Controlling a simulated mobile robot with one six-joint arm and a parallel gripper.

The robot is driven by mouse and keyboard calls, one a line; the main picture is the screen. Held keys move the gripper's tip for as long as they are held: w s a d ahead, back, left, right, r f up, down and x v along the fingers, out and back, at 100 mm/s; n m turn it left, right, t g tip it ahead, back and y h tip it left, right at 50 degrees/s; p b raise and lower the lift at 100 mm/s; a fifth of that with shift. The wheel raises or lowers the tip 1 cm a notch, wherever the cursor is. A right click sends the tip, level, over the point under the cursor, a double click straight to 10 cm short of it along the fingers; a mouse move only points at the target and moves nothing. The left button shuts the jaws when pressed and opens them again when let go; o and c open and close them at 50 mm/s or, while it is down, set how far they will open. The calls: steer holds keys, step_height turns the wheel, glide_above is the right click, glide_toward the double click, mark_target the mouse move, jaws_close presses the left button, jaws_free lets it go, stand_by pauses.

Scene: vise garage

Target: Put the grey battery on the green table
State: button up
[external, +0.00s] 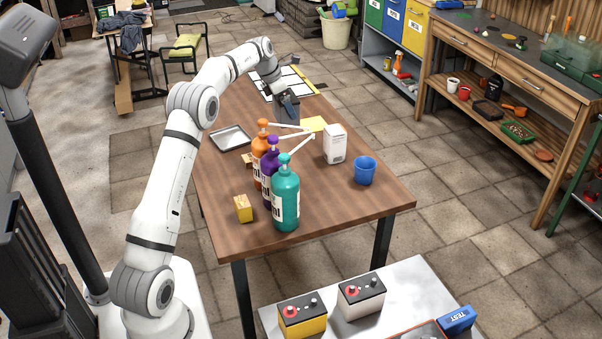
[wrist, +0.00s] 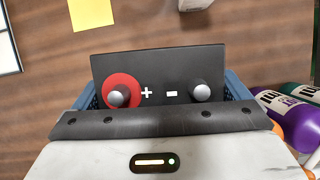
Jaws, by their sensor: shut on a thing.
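My gripper (external: 286,97) is over the far part of the brown wooden table, shut on a battery (external: 290,114). In the wrist view the battery (wrist: 158,68) shows a dark top with a red-ringed plus terminal and a minus terminal. My gripper's blue fingers (wrist: 160,97) are at its two sides. The battery's body is mostly hidden there, and I cannot tell whether its bottom touches the table. A green-edged surface (external: 594,201) is cut off at the right edge; I cannot tell whether it is the green table.
Orange, purple and teal pump bottles (external: 286,200) stand on the wooden table (external: 330,205), near a white box (external: 335,145), a blue cup (external: 365,171) and a metal tray (external: 231,138). Yellow (external: 303,318) and white (external: 362,297) batteries stand on a pale bench in front.

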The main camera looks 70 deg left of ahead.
steer(key=w+d+m+g+h, duration=0.1)
steer(key=w+d+m+h, duration=0.2)
steer(key=w+d+m, duration=0.55)
steer(key=r+n+g+y, duration=0.1)
steer(key=n+g+y, duration=0.45)
steer(key=n, duration=2.25)
glide_above(402, 290)
steer(key=t+y, duration=0.2)
steer(key=y, duration=0.1)
steer(key=shift+m+h, duration=0.25)
steer(key=shift+m, duration=0.1)
step_height(402, 290, down, 23)
steer(key=shift+r+p, duration=0.2)
steer(key=shift+p, duration=0.2)
steer(key=shift+f, duration=0.15)
